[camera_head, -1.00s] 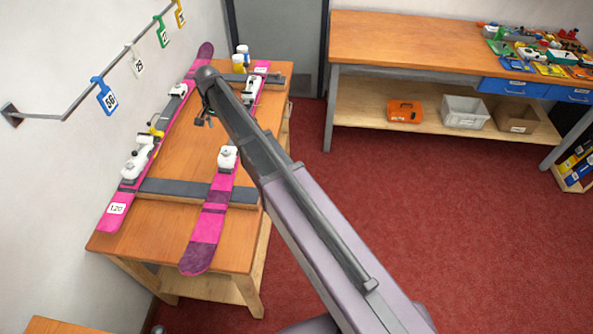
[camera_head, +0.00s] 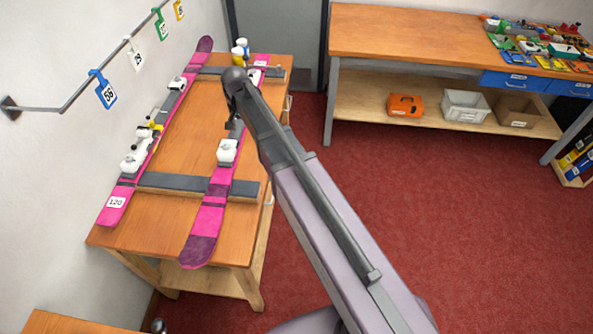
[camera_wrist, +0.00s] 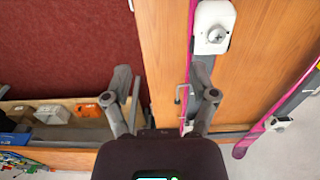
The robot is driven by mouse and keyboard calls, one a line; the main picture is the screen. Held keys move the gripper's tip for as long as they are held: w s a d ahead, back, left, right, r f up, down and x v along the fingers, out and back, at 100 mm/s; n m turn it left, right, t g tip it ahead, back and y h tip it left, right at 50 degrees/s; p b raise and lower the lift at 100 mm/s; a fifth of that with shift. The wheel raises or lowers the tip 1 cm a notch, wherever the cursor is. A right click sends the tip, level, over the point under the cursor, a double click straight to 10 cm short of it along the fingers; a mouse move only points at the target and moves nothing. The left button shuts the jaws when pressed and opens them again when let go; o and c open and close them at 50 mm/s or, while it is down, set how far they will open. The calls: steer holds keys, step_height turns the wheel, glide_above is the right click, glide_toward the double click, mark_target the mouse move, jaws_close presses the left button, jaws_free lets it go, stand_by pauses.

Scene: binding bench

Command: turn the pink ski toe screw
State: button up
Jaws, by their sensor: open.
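Two pink skis lie on a wooden bench (camera_head: 178,215). The right ski (camera_head: 208,222) carries a white binding piece (camera_head: 227,151) near its front half. The same piece shows in the wrist view (camera_wrist: 204,13) with a round grey cross-slot screw (camera_wrist: 215,36) on top. My gripper (camera_head: 232,115) hangs over the right ski, beyond that white piece. In the wrist view my gripper (camera_wrist: 161,95) is open, with nothing between its fingers, and the screw lies ahead of the right finger. My arm hides part of the right ski and its far binding.
The left ski (camera_head: 113,207) has white bindings and a yellow part. Dark bars (camera_head: 185,184) cross under the skis. Small bottles (camera_head: 239,52) stand at the far end. Numbered tags (camera_head: 104,93) hang from a wall rail. A second bench (camera_head: 400,38) stands beyond open red floor.

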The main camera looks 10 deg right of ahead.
steer(key=s+d+f+n+b, duration=0.1)
steer(key=s+d+f+b, duration=0.1)
steer(key=s+d, duration=0.4)
steer(key=s+d+f+n+b, duration=0.2)
steer(key=s+d+f+b, duration=0.1)
steer(key=s+d, duration=0.4)
steer(key=shift+s+d+f+n, duration=0.2)
steer(key=shift+s+d+n, duration=0.1)
steer(key=shift+s, duration=1.55)
steer(key=shift+n, duration=0.3)
steer(key=s+d, duration=0.2)
steer(key=s, duration=0.1)
steer(key=shift+s, duration=0.25)
steer(key=shift+c, duration=1.2)
